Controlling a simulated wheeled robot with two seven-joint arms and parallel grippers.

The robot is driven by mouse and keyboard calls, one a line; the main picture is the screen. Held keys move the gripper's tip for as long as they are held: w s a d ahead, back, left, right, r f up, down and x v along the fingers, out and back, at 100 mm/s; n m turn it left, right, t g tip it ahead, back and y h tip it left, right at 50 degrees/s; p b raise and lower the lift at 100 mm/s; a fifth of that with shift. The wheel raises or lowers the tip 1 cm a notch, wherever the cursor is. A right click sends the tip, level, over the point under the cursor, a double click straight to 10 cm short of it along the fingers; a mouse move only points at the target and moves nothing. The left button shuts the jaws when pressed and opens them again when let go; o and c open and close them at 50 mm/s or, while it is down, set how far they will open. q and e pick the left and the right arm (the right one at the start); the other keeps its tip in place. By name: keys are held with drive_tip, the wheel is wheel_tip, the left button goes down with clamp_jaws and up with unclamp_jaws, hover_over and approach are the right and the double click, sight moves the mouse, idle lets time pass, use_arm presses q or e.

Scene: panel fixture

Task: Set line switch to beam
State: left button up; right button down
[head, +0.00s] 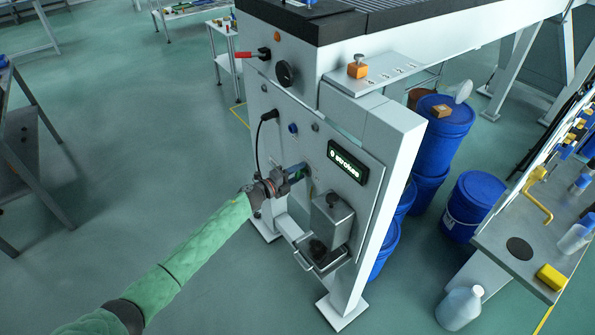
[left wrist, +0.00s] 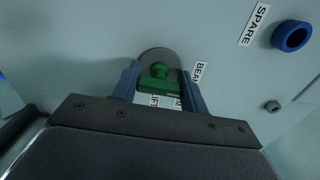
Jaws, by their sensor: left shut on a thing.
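The line switch (left wrist: 159,84) is a green knob on a round grey plate on the pale panel, seen in the left wrist view. My left gripper (head: 299,171) reaches the panel front in the head view and hides the switch there. In the wrist view its two blue-grey fingers stand on either side of the green knob, shut on it. A label partly reading BEAM (left wrist: 200,73) is right of the knob. Other labels below the knob are partly hidden by it and the fingers. Which label the knob points at I cannot tell. My right gripper is not in view.
A blue ring-shaped part (left wrist: 292,36) sits beside a SPARE label (left wrist: 255,25). The panel has a lit dark display (head: 348,161), a black cable (head: 260,135) and a grey box (head: 332,218) low down. Blue drums (head: 443,135) stand behind; a side table (head: 510,262) is at right.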

use_arm(q)
drive_tip(key=shift+n, duration=0.6)
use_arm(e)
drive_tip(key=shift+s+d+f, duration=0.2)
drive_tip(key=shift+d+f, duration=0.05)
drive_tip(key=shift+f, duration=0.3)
use_arm(q)
drive_tip(key=o, duration=1)
drive_tip(key=shift+a, duration=0.1)
drive_tip(key=shift+s+a+f, duration=0.1)
drive_tip(key=shift+a, duration=0.05)
drive_tip(key=shift+b+v, duration=1.2)
drive_tip(key=shift+v, duration=2.5)
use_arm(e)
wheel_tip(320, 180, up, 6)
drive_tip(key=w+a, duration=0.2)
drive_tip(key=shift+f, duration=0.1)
